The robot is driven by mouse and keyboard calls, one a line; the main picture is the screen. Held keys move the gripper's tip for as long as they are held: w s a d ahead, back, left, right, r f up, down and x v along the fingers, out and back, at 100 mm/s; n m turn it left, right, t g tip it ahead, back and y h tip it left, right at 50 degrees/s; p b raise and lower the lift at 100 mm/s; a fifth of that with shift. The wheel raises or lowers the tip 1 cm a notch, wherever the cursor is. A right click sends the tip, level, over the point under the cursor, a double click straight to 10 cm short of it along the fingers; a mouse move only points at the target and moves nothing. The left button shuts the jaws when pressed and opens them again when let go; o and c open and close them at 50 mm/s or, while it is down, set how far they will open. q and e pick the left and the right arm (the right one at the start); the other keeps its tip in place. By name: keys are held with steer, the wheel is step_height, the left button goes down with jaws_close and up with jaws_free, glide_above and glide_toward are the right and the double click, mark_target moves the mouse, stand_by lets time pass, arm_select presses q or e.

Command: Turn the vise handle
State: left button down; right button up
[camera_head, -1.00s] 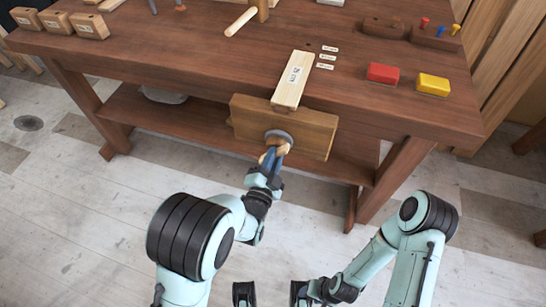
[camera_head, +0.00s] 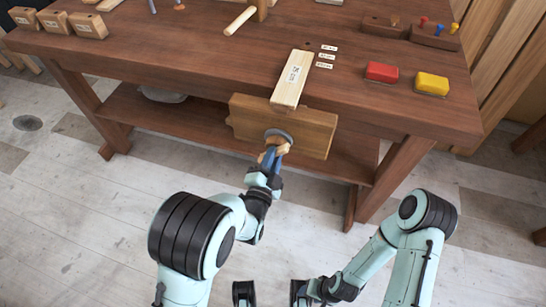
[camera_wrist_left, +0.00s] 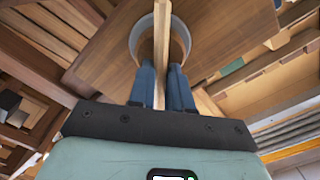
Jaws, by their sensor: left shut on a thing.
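The vise on the front edge of the workbench has a wide wooden jaw (camera_head: 305,130) with a grey round collar (camera_head: 279,135). The pale wooden vise handle (camera_head: 283,149) shows just in front of the collar, partly hidden by my gripper. My left gripper (camera_head: 270,158) is shut on the handle. In the left wrist view, the handle (camera_wrist_left: 162,45) runs between the blue fingers of my left gripper (camera_wrist_left: 163,88), with the collar (camera_wrist_left: 181,40) behind it. My right gripper (camera_head: 271,293) is open and empty at the bottom of the head view, well away from the vise.
A pale labelled wood block (camera_head: 292,80) lies on the workbench (camera_head: 180,65) above the vise. A red block (camera_head: 382,72) and a yellow block (camera_head: 432,84) sit to its right. A lower shelf (camera_head: 190,118) runs behind the vise. The floor in front is clear.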

arm_select(q)
steer(key=shift+s+d+f, duration=0.1)
steer(key=shift+s+f, duration=0.05)
steer(key=shift+f, duration=0.2)
steer(key=c, duration=1.3)
jaws_free()
steer(key=shift+o, duration=0.8)
steer(key=shift+r, duration=0.2)
steer(key=p+v, duration=1.1)
steer(key=v, duration=0.2)
steer(key=shift+s, duration=0.15)
arm_select(e)
step_height(320, 180, up, 10)
steer(key=s+g, duration=0.1)
steer(key=shift+s+a, duration=0.15)
steer(key=shift+s, duration=0.25)
steer(key=shift+f, duration=0.1)
